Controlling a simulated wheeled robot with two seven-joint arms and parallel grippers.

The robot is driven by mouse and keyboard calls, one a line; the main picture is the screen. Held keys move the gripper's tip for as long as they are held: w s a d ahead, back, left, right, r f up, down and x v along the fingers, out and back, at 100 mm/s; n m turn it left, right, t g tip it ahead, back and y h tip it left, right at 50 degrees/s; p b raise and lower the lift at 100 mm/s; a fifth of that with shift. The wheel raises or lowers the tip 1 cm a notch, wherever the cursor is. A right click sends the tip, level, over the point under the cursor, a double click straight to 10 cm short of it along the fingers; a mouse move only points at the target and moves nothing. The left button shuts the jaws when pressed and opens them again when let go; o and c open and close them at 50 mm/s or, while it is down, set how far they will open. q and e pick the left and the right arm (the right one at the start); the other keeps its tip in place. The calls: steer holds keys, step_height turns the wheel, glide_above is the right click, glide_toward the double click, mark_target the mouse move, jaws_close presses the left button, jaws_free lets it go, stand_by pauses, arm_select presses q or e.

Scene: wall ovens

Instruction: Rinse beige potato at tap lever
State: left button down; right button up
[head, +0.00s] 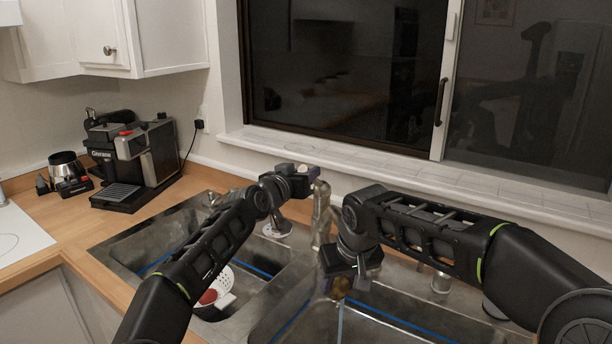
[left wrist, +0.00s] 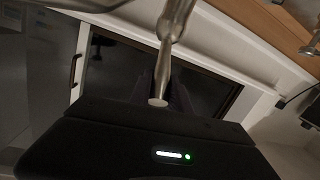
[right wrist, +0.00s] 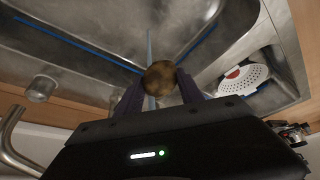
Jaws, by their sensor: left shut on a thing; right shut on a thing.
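The beige potato (head: 340,287), brownish here, is held in my right gripper (head: 344,272) above the right sink basin. In the right wrist view the potato (right wrist: 160,77) sits between the fingertips of my right gripper (right wrist: 160,85). A thin pale stream of water (right wrist: 150,45) runs at the potato, and it shows below it in the head view (head: 340,322). The metal tap (head: 320,215) stands behind the basins. My left gripper (head: 308,172) is at its top, shut on the tap lever (left wrist: 167,60). The lever runs between its fingers in the left wrist view.
A white perforated strainer (head: 222,285) with a red item (head: 208,297) is in the left basin. The metal sink (head: 130,252) has two basins. A coffee machine (head: 135,160) stands on the wooden counter (head: 85,225) at left. The window (head: 345,75) and sill are behind.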

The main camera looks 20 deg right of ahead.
arm_select(q)
steer(key=shift+f, duration=0.1)
steer(key=c, duration=1.2)
jaws_free()
steer(key=shift+a, duration=0.1)
steer(key=shift+s+a+r, duration=0.3)
steer(key=shift+s+a, duration=0.05)
steer(key=f+v, duration=0.1)
steer(key=v, duration=0.9)
steer(key=shift+s+a+r, duration=0.2)
steer(key=shift+s+r, duration=0.15)
steer(key=shift+r, duration=0.05)
